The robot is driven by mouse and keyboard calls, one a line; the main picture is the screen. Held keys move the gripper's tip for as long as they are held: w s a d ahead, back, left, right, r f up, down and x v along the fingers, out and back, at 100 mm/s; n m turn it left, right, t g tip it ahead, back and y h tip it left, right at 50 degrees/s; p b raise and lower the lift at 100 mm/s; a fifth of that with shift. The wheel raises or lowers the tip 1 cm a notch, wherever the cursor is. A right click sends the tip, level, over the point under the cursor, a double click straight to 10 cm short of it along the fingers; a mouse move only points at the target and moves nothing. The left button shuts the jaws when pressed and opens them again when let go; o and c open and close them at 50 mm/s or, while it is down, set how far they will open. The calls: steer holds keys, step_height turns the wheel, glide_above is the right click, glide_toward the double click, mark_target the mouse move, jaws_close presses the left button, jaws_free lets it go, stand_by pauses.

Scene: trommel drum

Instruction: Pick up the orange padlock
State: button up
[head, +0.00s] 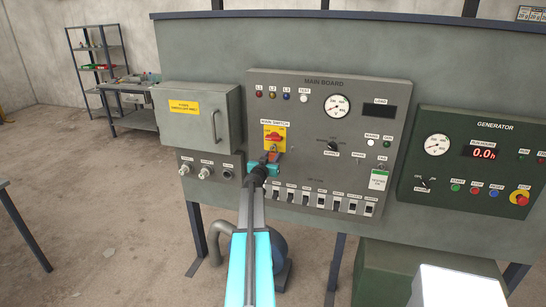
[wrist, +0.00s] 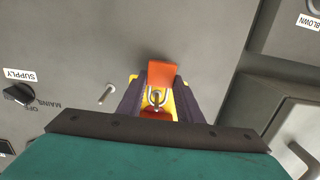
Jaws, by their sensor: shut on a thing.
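The orange padlock (wrist: 164,72) is between the two dark fingers of my gripper (wrist: 161,86) in the wrist view. Its body sticks out past the fingertips, and its metal shackle (wrist: 157,98) is over the yellow plate of the main switch (wrist: 134,84). I cannot tell whether the shackle still passes through the switch. In the head view my gripper (head: 265,165) is just below the main switch (head: 274,135) with its red handle. The padlock (head: 273,156) shows there as a small orange patch, partly hidden by the jaws. My gripper is shut on it.
The main board (head: 320,90) carries knobs, lamps and a row of breakers (head: 325,200) close by. A grey box (head: 200,115) with a handle stands left of it, and the generator panel (head: 475,160) right. A small peg (wrist: 107,94) sticks out beside the gripper.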

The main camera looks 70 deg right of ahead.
steer(key=shift+r, duration=0.2)
steer(key=shift+r+b, duration=0.45)
steer(key=shift+b, duration=0.05)
steer(key=s+a+b, duration=0.1)
steer(key=a+b, duration=0.7)
steer(key=a, duration=1)
steer(key=shift+r, duration=0.1)
steer(key=shift+r, duration=0.4)
stand_by(0.5)
steer(key=shift+s+a+b, duration=0.15)
steer(key=shift+a+b, duration=1.4)
steer(key=shift+a, duration=0.7)
stand_by(0.6)
steer(key=shift+a+b, duration=0.6)
steer(key=shift+b, duration=2.25)
